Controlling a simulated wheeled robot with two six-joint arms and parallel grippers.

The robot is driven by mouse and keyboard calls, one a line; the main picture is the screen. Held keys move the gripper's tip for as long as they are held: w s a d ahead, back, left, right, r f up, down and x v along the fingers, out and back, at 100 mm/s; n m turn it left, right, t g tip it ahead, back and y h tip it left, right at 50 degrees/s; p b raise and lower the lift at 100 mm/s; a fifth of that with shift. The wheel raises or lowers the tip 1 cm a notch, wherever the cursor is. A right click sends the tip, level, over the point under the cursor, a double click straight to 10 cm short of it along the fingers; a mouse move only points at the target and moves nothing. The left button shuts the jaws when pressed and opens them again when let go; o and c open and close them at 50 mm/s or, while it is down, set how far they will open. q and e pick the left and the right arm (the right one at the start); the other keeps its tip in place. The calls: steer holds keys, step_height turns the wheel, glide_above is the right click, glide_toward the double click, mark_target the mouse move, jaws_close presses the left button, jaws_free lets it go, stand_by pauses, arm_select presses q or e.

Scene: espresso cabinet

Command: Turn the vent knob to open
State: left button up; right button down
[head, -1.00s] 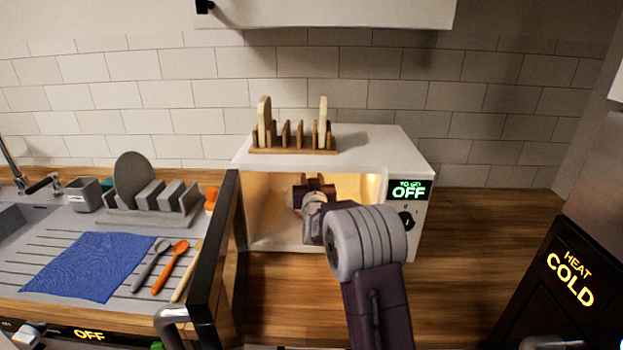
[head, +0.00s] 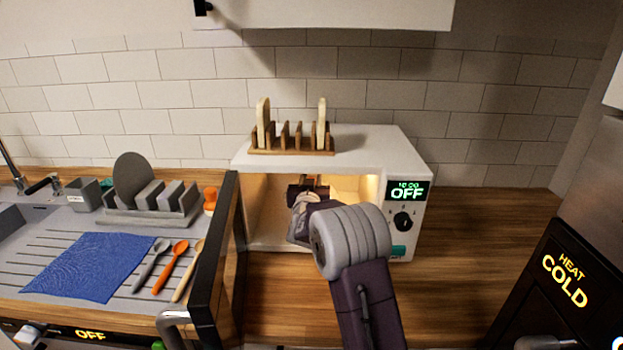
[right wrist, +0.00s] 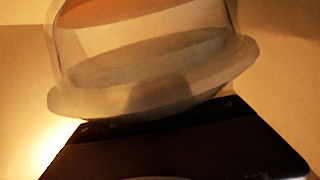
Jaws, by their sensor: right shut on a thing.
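My right arm reaches into the open white microwave (head: 350,155) in the head view. My right gripper (head: 308,189) is inside the lit cavity, partly hidden by my own wrist. In the right wrist view, the dark gripper body (right wrist: 180,145) fills the bottom, and its fingertips are not clear. It is shut on a pale translucent rounded piece with a wide rim (right wrist: 150,90), blurred and close to the camera. An orange patch (right wrist: 120,10) shows at the top of it. I cannot make out a vent knob as such. My left gripper is not in view.
The microwave's dark door (head: 215,265) stands open on the left. A wooden rack (head: 290,138) stands on top. A dial (head: 403,221) and a teal button (head: 398,251) are on the right panel. Spoons and a blue cloth (head: 88,267) lie left. The counter right is clear.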

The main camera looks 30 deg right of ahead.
stand_by(0.4)
steer(key=c, duration=1)
jaws_free()
steer(key=b+v, duration=0.1)
steer(key=v, duration=0.3)
steer(key=b+v, duration=0.1)
steer(key=v, duration=0.3)
steer(key=shift+f, duration=0.25)
steer(key=shift+s+a+r+b, duration=0.15)
steer(key=shift+s+a+b, duration=0.15)
steer(key=shift+s, duration=0.2)
